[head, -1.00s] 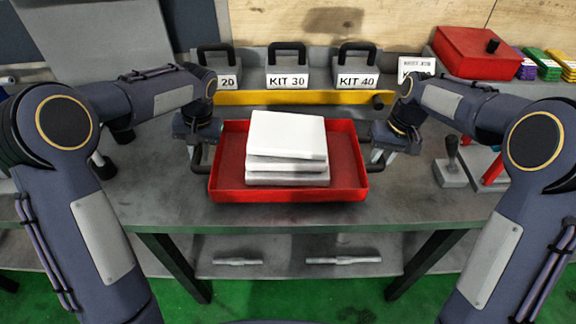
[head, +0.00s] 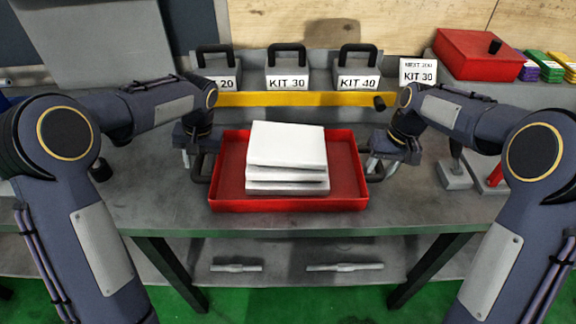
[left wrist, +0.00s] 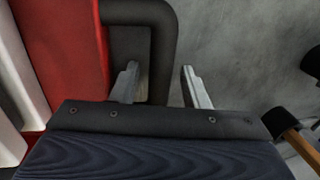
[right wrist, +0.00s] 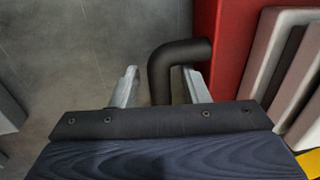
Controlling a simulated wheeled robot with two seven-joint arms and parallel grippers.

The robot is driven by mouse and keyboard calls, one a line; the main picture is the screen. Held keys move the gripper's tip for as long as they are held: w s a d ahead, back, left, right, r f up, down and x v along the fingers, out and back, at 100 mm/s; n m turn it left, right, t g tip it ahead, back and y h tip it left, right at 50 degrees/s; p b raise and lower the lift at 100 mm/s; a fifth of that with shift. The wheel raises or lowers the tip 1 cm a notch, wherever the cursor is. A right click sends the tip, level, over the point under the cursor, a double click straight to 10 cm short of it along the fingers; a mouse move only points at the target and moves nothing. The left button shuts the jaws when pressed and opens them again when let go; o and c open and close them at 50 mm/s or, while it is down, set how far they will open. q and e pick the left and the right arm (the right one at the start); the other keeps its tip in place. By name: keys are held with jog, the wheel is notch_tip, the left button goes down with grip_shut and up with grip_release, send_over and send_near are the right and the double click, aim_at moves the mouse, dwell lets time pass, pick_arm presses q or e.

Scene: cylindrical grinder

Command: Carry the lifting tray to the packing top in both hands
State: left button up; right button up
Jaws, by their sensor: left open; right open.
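The red lifting tray (head: 290,205) sits level on the grey bench top (head: 440,215), with several white slabs (head: 287,145) stacked in it. A dark bent-tube handle stands out at each side. My left gripper (left wrist: 160,88) is open at the left handle (left wrist: 165,45), with the handle's bar between its fingers and the tray wall to the picture's left. My right gripper (right wrist: 162,88) is open at the right handle (right wrist: 178,55), its fingers either side of the bar. In the head view the fingers are partly hidden by my wrists.
Behind the tray stand a yellow rail (head: 295,99) and grey kit holders marked KIT 30 (head: 288,82) and KIT 40 (head: 357,82). A red box (head: 478,55) is at the back right. A grey block with a dark knob (head: 454,174) stands to the right. Metal shafts (head: 344,267) lie on the shelf below.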

jog(key=shift+r, duration=0.2)
pick_arm(q)
notch_tip(320, 180, up, 12)
jog(key=d, duration=0.2)
jog(key=shift+w+d+f, duration=0.15)
pick_arm(e)
notch_tip(320, 180, up, 11)
jog(key=d, duration=0.2)
jog(key=shift+d+r, duration=0.15)
jog(key=shift+w, duration=0.1)
